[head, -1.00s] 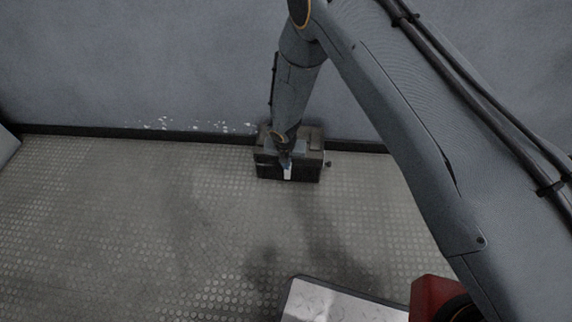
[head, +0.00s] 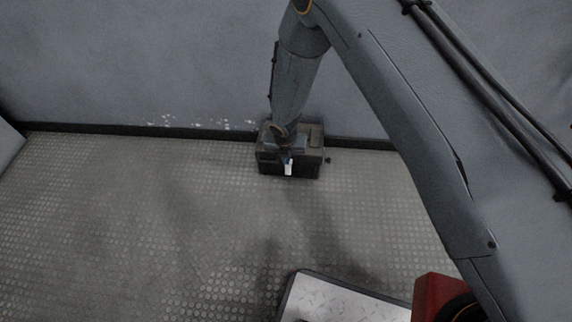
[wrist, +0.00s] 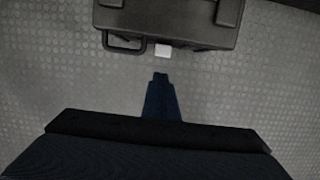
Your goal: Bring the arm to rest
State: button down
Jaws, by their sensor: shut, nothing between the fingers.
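My arm reaches down and forward from the upper right of the head view. My gripper (head: 287,158) is at its end, in front of a dark case on the floor. In the wrist view my gripper (wrist: 161,76) has its fingers together with nothing between them. Its tips point toward the case and look apart from it, with bare floor showing between. The arm hides part of the case's top in the head view.
The dark case (head: 302,167) stands on the studded floor (head: 130,215) against the grey wall (head: 130,65). A small white piece (wrist: 163,50) shows at the case's edge in the wrist view. The floor at left is clear.

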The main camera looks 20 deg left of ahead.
jog(key=shift+w+a+r+p, duration=0.1)
jog(key=shift+w+r+p, duration=0.15)
jog(key=shift+r, duration=0.6)
jog(key=shift+w+a+r+p, duration=0.15)
jog(key=shift+w+r, duration=0.15)
jog(key=shift+r, duration=0.5)
jog(key=shift+w+d+r+p, duration=0.1)
jog(key=shift+w+r+p, duration=0.15)
jog(key=shift+r, duration=0.6)
jog(key=shift+r, duration=0.1)
